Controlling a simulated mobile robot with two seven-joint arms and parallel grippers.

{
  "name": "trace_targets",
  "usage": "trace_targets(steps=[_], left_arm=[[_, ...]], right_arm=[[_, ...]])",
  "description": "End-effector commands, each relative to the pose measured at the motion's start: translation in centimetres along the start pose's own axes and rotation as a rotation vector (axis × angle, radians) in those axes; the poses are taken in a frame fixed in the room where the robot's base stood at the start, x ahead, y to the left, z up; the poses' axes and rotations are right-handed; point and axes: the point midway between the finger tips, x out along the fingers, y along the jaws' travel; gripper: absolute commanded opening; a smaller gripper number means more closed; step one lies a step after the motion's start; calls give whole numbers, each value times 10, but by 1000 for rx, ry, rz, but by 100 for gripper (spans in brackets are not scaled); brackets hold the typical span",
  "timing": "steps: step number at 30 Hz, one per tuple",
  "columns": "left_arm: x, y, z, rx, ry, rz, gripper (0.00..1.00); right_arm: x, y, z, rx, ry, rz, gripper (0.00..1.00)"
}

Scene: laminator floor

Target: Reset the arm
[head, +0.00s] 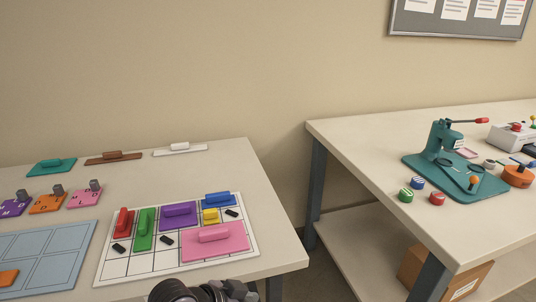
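A dark, rounded part of my own body shows at the bottom edge, in front of the left table. I cannot tell which arm it belongs to. No gripper fingertips show, so neither gripper can be seen. On the right table stands a teal hand press (445,142) on a teal base plate (418,163). Its lever arm (467,121) sticks out to the right, roughly level, with a red tip (482,120). Nothing of mine is near the press.
The left table (125,198) holds a white grid board (115,268) with coloured handled blocks, a blue-grey tray (84,237) and several handled pieces. Round red, green and blue pieces lie beside the press. A gap separates the tables. A cardboard box (468,280) sits below the right table.

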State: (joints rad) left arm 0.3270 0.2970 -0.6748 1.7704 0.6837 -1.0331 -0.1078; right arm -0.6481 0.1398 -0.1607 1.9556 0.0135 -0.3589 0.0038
Motion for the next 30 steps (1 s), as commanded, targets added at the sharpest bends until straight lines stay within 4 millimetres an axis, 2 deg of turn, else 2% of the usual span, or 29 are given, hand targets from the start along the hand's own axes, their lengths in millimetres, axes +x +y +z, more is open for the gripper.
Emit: trace_targets(steps=[5, 11, 21, 25, 30], left_arm=[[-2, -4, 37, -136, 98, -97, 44], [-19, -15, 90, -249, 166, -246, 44], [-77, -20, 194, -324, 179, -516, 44], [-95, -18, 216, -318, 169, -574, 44], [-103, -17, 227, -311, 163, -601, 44]], right_arm=[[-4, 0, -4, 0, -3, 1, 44], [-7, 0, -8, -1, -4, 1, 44], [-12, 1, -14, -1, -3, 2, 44], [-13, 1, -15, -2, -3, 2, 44], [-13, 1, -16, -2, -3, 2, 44]])
